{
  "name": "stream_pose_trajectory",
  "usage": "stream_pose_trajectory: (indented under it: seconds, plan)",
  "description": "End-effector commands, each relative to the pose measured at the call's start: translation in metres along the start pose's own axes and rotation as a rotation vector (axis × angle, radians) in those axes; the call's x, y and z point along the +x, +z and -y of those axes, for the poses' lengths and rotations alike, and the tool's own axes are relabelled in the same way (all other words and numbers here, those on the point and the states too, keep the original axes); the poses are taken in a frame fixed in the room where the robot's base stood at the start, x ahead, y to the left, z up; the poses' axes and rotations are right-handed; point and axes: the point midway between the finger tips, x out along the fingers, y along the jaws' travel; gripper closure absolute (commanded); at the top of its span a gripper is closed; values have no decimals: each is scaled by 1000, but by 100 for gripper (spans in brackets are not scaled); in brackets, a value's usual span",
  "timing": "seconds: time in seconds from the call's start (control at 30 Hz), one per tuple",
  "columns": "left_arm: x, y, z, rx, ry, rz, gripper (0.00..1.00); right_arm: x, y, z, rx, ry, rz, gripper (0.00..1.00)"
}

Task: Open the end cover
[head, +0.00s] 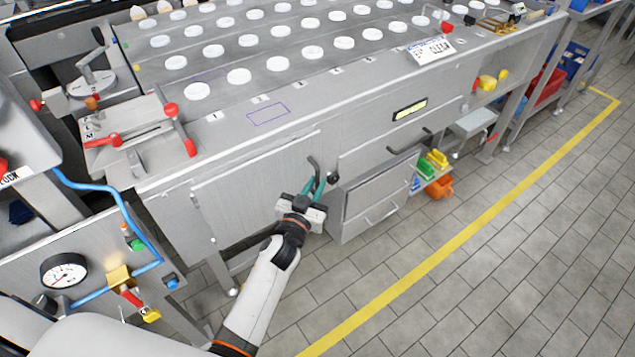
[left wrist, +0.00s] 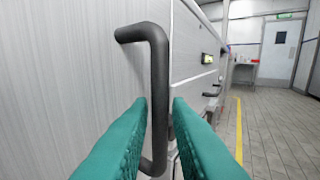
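The end cover (head: 255,190) is a flat grey panel on the front of the long machine, at its left part. It looks closed. Its dark bar handle (head: 314,164) is near the panel's right edge, and the handle also stands upright in the left wrist view (left wrist: 158,75). My left gripper (head: 314,187) is at this handle, with its teal fingers on either side of the lower bar. In the left wrist view, narrow gaps show between the bar and both fingers (left wrist: 160,108). The gripper is open. My right gripper is not in view.
A box-like cabinet (head: 372,195) juts out just right of the handle. A gauge panel (head: 65,270) with a blue hose stands at the lower left. The tiled floor (head: 480,270) with a yellow line is clear.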

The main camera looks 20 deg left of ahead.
Motion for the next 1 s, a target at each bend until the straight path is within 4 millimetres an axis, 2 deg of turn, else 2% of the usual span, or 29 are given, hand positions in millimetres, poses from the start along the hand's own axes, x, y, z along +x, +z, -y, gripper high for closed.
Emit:
stream_pose_trajectory:
  seconds: [0.17,0.47,0.6,1.0]
  plan:
    - [15,0,0,1,0,0,83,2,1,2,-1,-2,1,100]
    - [17,0,0,0,0,-1,83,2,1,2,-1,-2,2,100]
    - [17,0,0,0,0,-1,100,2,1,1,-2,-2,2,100]
    - [14,1,4,0,-18,-1,100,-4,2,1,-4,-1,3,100]
